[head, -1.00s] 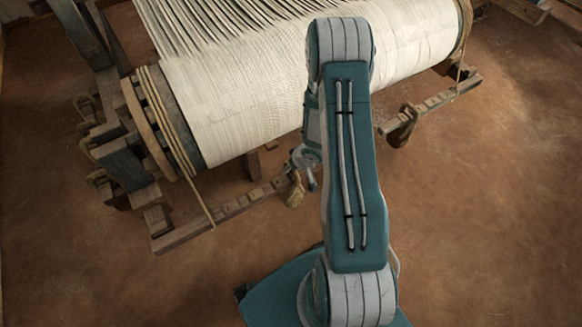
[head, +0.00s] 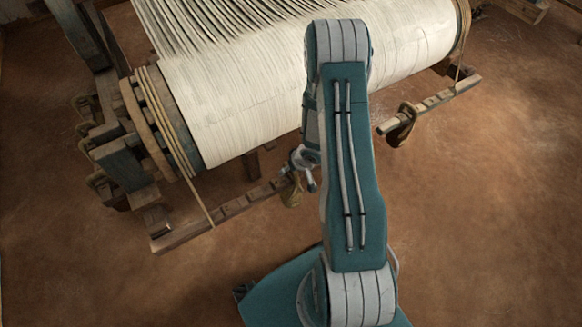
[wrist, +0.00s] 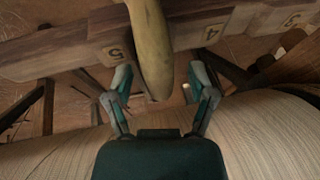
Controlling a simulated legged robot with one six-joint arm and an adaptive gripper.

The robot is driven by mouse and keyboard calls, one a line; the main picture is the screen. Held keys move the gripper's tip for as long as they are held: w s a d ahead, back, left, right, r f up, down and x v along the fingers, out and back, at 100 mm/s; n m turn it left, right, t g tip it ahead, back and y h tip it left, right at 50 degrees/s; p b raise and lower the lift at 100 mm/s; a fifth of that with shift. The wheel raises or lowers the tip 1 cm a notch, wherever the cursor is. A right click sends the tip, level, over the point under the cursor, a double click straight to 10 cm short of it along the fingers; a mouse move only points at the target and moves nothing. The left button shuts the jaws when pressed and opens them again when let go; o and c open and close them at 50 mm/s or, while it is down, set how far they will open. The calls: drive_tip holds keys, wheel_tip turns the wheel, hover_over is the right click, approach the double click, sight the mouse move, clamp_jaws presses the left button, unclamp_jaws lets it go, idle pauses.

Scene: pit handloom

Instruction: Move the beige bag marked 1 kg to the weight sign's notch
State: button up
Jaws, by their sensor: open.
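A beige-yellow bag (wrist: 150,45) hangs at the notched wooden lever (wrist: 65,50) in the wrist view, beside the plate numbered 5 (wrist: 117,52). It also shows in the head view (head: 291,191), near the inner end of the left lever (head: 232,206). Its weight mark is not visible, so I cannot tell if it is the 1 kg bag. My gripper (wrist: 162,80) is open, with one finger on each side of the bag's lower end. Contact cannot be told. In the head view my gripper (head: 302,170) is partly hidden by my arm. I cannot make out the weight sign.
A brown bag (head: 401,124) hangs on the right lever (head: 440,99). Several more bags hang at the loom's left side (head: 88,145). The large cloth roll (head: 235,120) lies close behind my gripper. Open earthen floor (head: 490,210) lies in front and right.

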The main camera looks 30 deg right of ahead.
drive_tip(key=v, duration=1.2)
drive_tip(key=shift+w+d, duration=0.1)
drive_tip(key=shift+w, duration=0.05)
wheel_tip(320, 180, up, 22)
drive_tip(key=w+m+t+h, duration=0.1)
drive_tip(key=t+h, duration=0.1)
drive_tip(key=h, duration=0.4)
drive_tip(key=s+a+r+y, duration=0.2)
drive_tip(key=s+a+r, duration=0.3)
drive_tip(key=s+a, duration=0.2)
drive_tip(key=s+a+r+n+y, duration=0.1)
drive_tip(key=s+a+r, duration=0.4)
drive_tip(key=s+a, duration=0.3)
drive_tip(key=shift+s+r+g+y, duration=0.35)
drive_tip(key=shift+s+g+y, duration=0.05)
